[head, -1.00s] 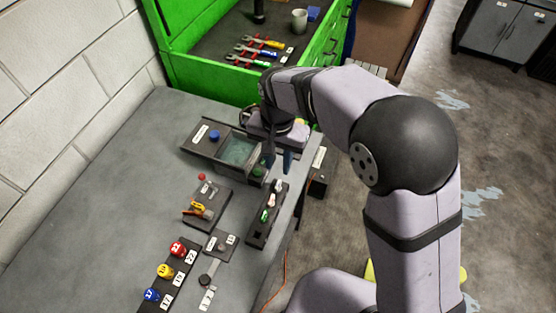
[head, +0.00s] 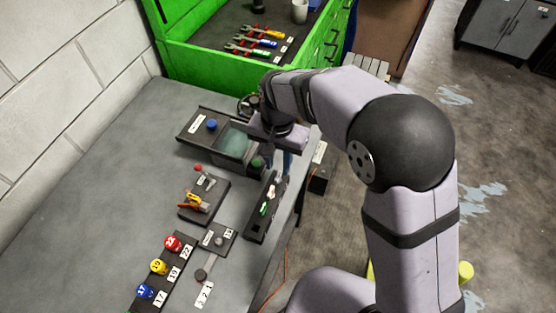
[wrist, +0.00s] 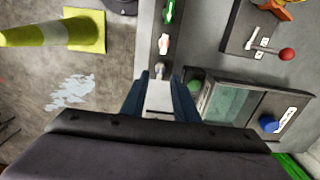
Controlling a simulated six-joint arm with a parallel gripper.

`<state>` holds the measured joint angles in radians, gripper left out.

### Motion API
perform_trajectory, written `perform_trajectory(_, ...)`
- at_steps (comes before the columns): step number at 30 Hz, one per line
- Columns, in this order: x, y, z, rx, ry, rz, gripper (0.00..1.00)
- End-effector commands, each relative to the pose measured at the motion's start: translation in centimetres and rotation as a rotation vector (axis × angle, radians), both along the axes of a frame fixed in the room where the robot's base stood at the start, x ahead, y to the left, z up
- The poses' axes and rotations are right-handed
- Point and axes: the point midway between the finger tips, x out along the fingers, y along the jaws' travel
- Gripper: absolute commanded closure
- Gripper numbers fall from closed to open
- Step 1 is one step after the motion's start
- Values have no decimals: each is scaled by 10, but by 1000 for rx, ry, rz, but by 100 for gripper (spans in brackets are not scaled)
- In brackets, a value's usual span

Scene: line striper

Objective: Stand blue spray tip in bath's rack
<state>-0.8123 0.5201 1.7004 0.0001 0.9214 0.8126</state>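My gripper (head: 278,165) points down at the far end of the dark tip tray (head: 254,230). In the wrist view its blue fingers (wrist: 160,76) are apart with nothing clearly held. A pale grey tip (wrist: 159,70) stands in the tray just beyond and between the fingertips. No tip that is clearly blue shows. The bath (head: 235,143) holds teal liquid and lies left of my gripper; it also shows in the wrist view (wrist: 225,101). I cannot make out its rack.
A blue knob (head: 212,125) sits on the bath's left part and a green knob (head: 257,163) at its near right corner. A small tool board (head: 204,198) lies nearer. Numbered red, yellow and blue knobs line a strip (head: 166,275). The left table area is clear.

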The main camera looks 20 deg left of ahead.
Motion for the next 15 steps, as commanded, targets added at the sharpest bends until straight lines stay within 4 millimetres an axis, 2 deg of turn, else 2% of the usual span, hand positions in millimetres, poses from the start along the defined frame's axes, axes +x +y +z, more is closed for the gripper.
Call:
perform_trajectory(1, 0, 0, -11, -1, 1, 0, 73)
perform_trajectory(6, 0, 0, -27, -1, 1, 0, 73)
perform_trajectory(15, 0, 0, -45, 0, 0, 0, 73)
